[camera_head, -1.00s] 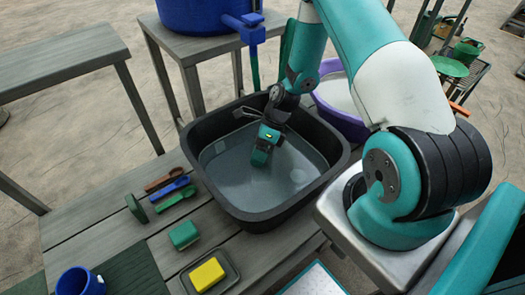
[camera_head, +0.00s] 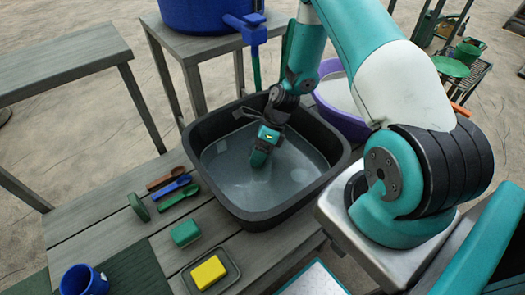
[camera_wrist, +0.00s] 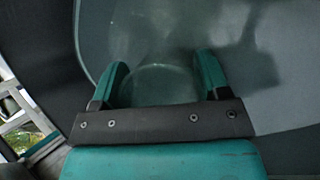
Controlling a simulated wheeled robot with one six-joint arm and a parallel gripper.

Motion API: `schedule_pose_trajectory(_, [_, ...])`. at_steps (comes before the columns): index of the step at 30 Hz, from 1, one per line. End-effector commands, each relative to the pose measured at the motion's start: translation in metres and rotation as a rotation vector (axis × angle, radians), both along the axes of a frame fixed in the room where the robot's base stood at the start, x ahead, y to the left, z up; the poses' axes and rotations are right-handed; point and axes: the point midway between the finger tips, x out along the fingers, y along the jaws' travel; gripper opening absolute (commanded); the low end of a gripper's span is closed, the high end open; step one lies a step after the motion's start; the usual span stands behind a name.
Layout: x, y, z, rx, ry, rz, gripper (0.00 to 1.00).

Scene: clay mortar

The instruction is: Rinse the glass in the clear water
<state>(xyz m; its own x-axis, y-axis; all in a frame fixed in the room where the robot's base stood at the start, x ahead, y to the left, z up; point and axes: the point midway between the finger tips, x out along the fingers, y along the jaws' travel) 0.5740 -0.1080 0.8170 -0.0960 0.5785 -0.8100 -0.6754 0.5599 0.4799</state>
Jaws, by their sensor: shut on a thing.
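A black square basin (camera_head: 270,216) stands on the slatted bench with clear greyish water (camera_head: 296,178) in it. My gripper (camera_head: 259,159) points down into this basin, its fingertips at or near the water. In the wrist view, my gripper (camera_wrist: 158,82) has its two teal fingers on either side of a clear glass (camera_wrist: 157,88), which shows only as a faint round rim and pale walls. The glass cannot be made out in the head view. How deep it sits in the water is hard to tell.
A purple tub (camera_head: 349,121) with pale contents stands behind the basin, partly behind my arm. Left are brown, blue and green spoons (camera_head: 177,194), a green block (camera_head: 186,233), a yellow sponge (camera_head: 208,272) on a tray and a blue mug (camera_head: 82,281). A blue barrel with a tap (camera_head: 247,30) stands behind.

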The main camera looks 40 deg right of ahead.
Motion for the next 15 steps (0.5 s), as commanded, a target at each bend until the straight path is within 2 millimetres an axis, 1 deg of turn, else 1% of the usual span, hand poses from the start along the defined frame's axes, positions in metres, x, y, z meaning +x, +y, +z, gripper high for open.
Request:
schedule_pose_trajectory(8, [-0.002, -0.012, 0.001, 0.001, 0.001, -0.002, 0.4])
schedule_pose_trajectory(15, [-0.003, -0.012, 0.0, 0.0, 0.0, 0.0, 0.4])
